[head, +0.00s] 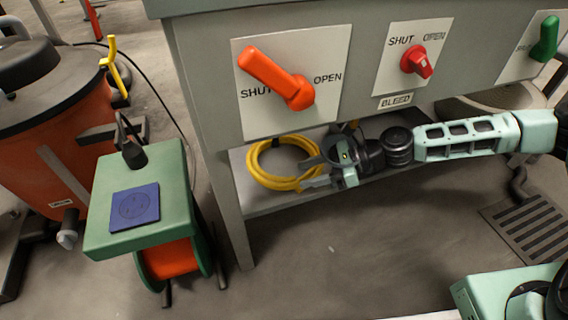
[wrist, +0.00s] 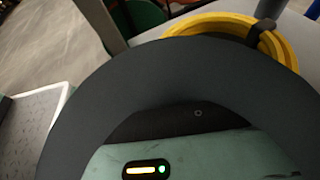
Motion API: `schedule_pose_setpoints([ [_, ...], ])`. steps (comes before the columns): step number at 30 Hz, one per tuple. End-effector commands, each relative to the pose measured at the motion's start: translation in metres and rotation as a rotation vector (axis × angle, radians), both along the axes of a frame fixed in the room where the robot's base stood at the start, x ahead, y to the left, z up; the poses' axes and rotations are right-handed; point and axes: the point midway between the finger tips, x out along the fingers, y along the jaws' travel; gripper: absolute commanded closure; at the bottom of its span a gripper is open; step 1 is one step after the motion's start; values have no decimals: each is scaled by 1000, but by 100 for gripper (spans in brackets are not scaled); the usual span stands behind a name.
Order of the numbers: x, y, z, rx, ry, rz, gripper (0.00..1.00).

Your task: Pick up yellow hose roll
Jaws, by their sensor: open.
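The yellow hose roll (head: 270,181) lies on the low shelf under the valve panel. It also shows at the top right of the wrist view (wrist: 200,25), with a dark strap around it. My gripper (head: 318,173) is open at the roll's right side, reaching in from the right. It overlaps the right part of the roll in the head view, and I cannot tell whether they touch. In the wrist view my own dark wrist part hides the fingertips and part of the roll.
The shelf (head: 285,202) is beneath the panel (head: 200,75), which carries an orange lever (head: 272,75) and a red knob (head: 416,62). A panel leg (head: 230,215) stands left of the roll. A green-topped reel stand (head: 118,180) is further left. The floor in front is clear.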

Motion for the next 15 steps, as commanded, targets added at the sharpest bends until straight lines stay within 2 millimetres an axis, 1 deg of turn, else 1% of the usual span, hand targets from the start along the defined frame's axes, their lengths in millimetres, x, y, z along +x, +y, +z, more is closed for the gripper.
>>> schedule_pose_setpoints([
  [1,-2,5,-8,0,-1,4,55],
  [6,-3,22,-19,0,-2,3,55],
  [10,-3,36,-23,-1,-1,2,55],
  [15,-3,41,-22,-1,-1,0,55],
])
